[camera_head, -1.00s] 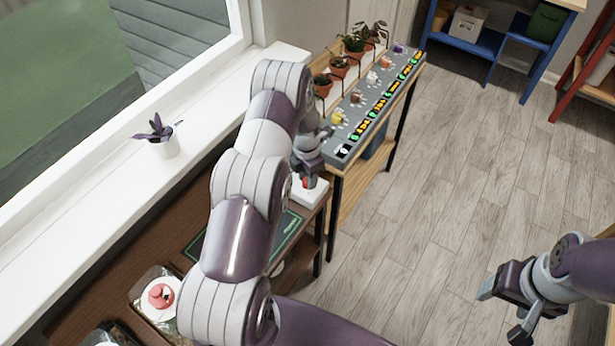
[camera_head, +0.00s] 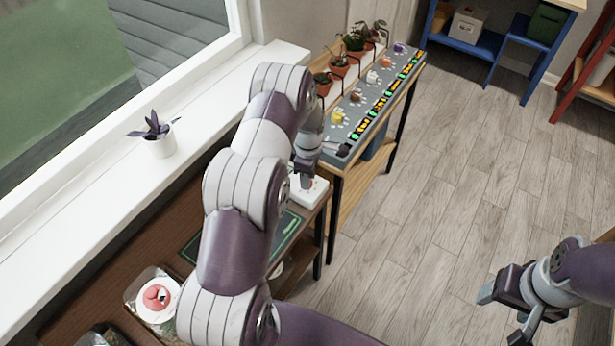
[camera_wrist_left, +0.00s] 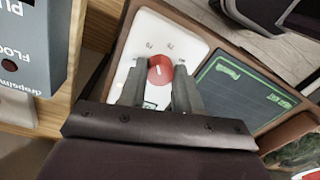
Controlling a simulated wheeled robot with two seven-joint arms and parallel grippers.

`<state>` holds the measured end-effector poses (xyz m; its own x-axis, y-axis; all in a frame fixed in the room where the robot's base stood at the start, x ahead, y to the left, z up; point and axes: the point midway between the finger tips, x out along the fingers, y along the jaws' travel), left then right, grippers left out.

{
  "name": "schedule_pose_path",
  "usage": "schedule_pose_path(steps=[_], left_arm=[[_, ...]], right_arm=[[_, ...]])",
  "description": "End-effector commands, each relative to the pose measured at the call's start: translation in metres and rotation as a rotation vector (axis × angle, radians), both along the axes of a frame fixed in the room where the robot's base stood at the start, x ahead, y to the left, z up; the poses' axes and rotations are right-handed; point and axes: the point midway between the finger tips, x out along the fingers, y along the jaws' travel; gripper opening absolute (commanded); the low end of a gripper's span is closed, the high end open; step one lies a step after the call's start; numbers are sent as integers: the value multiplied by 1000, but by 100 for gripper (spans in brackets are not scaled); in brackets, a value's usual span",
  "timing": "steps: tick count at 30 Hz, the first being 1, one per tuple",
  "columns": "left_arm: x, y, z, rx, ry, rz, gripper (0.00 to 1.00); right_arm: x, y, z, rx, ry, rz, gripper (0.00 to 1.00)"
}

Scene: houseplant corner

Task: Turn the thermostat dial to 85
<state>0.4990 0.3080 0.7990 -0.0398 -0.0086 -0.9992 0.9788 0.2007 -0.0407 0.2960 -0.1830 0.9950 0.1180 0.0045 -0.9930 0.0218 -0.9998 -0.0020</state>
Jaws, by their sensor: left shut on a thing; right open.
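The thermostat is a white plate (camera_wrist_left: 160,35) with a round red dial (camera_wrist_left: 160,66). The dial carries a short white pointer mark; small numbers around it are too blurred to read surely. In the head view the white plate (camera_head: 312,194) sits on the brown bench, partly hidden by my left gripper (camera_head: 304,178). My left gripper (camera_wrist_left: 160,92) has a finger on each side of the dial and is shut on it. My right gripper (camera_head: 507,310) is open and empty above the floor, far from the thermostat.
A green-edged dark board (camera_wrist_left: 245,90) lies beside the thermostat. A grey panel with coloured knobs (camera_head: 372,103) stands on a narrow shelf beyond, with potted plants (camera_head: 340,66) behind. A small plant pot (camera_head: 157,143) stands on the sill. The floor at right is clear.

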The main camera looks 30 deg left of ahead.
Motion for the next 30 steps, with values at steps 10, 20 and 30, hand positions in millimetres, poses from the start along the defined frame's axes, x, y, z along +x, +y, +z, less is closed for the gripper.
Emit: schedule_pose_path(steps=[10,20,30], left_arm=[[-1,-1,-1,-1,1,-327,2],[-1,-1,0,0,0,-641,2],[-2,-1,0,0,1,-964,2]], right_arm=[[0,0,-6,0,0,0,68],[0,0,-9,0,0,0,68],[0,0,-10,0,0,0,68]])
